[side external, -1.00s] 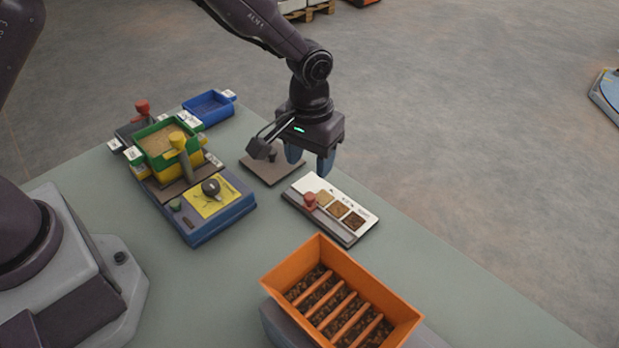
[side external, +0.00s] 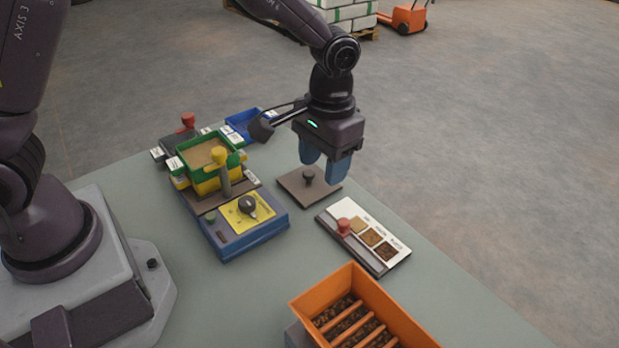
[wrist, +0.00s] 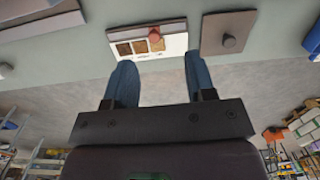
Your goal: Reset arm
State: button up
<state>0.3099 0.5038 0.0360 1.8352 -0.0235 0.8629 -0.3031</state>
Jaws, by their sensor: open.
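My gripper (side external: 324,168) is open and empty, its two blue fingers pointing down over the table. In the side view it appears above and behind the dark square plate with a knob (side external: 296,190); its exact height is hard to tell. In the wrist view my gripper (wrist: 160,68) has its fingers spread apart. The white panel with a red knob and brown swatches (wrist: 178,45) and the square plate (wrist: 240,24) lie beyond the fingertips. Nothing is between the fingers.
A blue control box with a yellow face (side external: 262,229) and a green hopper (side external: 190,163) stand on the left. A blue tray (side external: 238,122) is behind them. An orange bin with slats (side external: 393,311) is at the front. Table (side external: 270,290) between them is clear.

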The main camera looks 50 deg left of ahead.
jog(key=s+a+r+t, duration=0.3)
jog(key=s+a+r, duration=0.2)
jog(key=s+r, duration=0.3)
jog(key=s+a+r+t, duration=0.3)
jog(key=s+a+r, duration=0.3)
jog(key=s+r, duration=0.3)
jog(key=shift+s, duration=0.6)
dwell(1.6)
